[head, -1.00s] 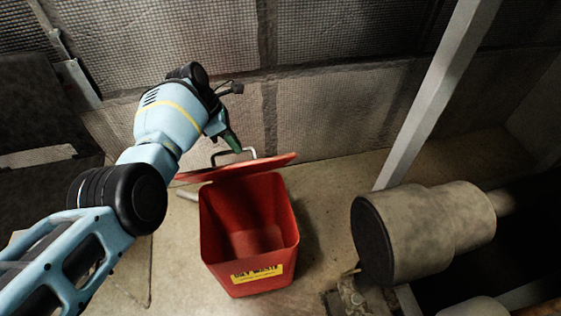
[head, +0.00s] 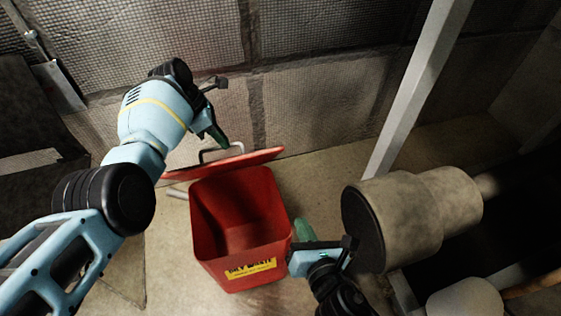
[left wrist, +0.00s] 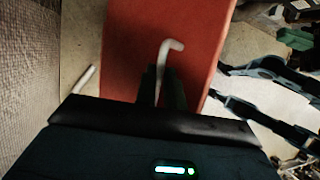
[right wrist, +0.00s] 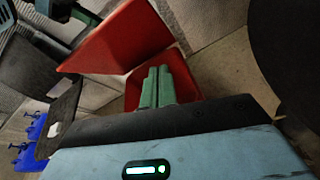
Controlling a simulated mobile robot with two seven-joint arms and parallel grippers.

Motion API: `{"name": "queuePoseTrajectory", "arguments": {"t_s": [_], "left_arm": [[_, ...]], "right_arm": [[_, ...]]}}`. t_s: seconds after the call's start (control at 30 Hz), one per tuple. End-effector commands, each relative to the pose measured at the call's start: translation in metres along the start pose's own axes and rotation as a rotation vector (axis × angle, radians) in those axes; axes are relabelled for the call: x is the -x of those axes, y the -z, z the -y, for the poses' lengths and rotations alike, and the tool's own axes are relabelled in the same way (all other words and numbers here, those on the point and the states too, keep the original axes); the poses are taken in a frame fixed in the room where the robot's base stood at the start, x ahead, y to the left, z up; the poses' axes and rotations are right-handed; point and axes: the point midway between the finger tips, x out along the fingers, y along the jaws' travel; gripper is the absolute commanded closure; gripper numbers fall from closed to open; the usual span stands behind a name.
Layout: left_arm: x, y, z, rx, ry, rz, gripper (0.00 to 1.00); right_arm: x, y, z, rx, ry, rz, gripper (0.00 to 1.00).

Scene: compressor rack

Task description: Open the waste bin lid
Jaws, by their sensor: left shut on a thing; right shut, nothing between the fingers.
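The red waste bin (head: 215,215) stands open on the floor, its inside visible and a yellow label on its front. Its red lid (head: 262,158) is tilted back behind the bin's rear edge. My left gripper (head: 222,146) is at the pale lid handle (head: 208,153); in the left wrist view the fingers are shut on the handle (left wrist: 172,47), in front of the red lid (left wrist: 130,40). My right gripper (head: 303,228) is shut and empty beside the bin's right front edge. In the right wrist view its green fingers (right wrist: 157,88) show against the red bin (right wrist: 190,78).
A large beige cylinder (head: 420,215) with a dark end face lies right of the bin, close to my right gripper. A grey post (head: 415,95) rises behind it. A mesh-covered wall (head: 315,100) stands behind the lid. Blue valve-like parts (right wrist: 33,130) show in the right wrist view.

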Motion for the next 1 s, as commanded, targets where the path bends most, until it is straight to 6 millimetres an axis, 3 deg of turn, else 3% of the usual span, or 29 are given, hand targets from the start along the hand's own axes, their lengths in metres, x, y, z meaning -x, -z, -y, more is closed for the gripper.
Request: {"name": "queuePoseTrajectory", "arguments": {"t_s": [0.1,0.23,0.63,1.0], "left_arm": [[-0.006,0.006,0.000,0.006,0.001,-0.010,1.00],[-0.006,0.006,0.000,0.006,0.001,-0.010,1.00],[-0.005,0.006,0.000,0.006,0.001,-0.010,1.00],[-0.005,0.006,0.000,0.006,0.001,-0.010,1.00]], "right_arm": [[-0.011,-0.020,-0.010,0.194,-0.016,0.058,1.00],[-0.015,-0.031,-0.016,0.316,-0.019,0.092,1.00],[-0.026,-0.036,-0.019,0.361,-0.019,0.105,1.00],[-0.087,-0.042,-0.021,0.358,-0.018,0.105,1.00]]}}
